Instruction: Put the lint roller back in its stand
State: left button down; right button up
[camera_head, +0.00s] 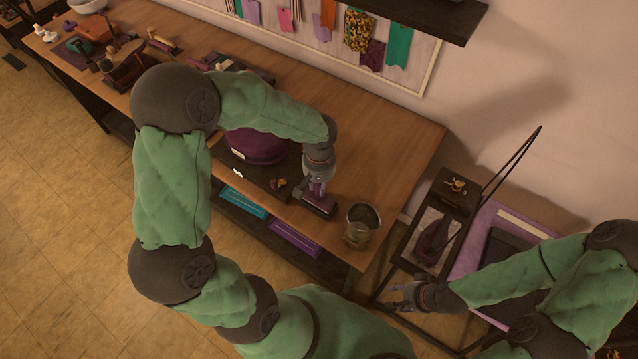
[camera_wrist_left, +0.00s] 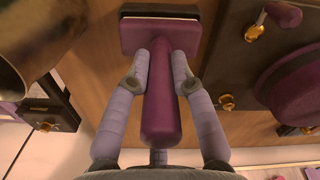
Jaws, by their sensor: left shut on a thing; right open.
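A purple tool with a rounded handle and a wide rectangular head (camera_head: 318,205), which I take for the lint roller, is at the wooden table's front part. My left gripper (camera_head: 317,188) is shut on its handle. In the left wrist view the handle (camera_wrist_left: 161,105) lies between the two fingers (camera_wrist_left: 160,72), with the head beyond the fingertips. I cannot tell whether the head touches the table. I cannot make out for sure which thing is its stand. My right gripper (camera_head: 396,298) is open and empty, off the table's right end.
A metal cup (camera_head: 362,222) stands right of the tool, near the table corner. A purple hat (camera_head: 256,146) sits on a dark tray (camera_head: 238,172) left of it. A dark rack (camera_head: 408,255) with a purple object stands right of the table.

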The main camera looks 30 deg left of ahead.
pick_arm(q)
jog(key=shift+f+b, duration=0.75)
jog(key=shift+f, duration=0.1)
jog(key=c, duration=1)
grip_release()
notch_tip(320, 180, up, 12)
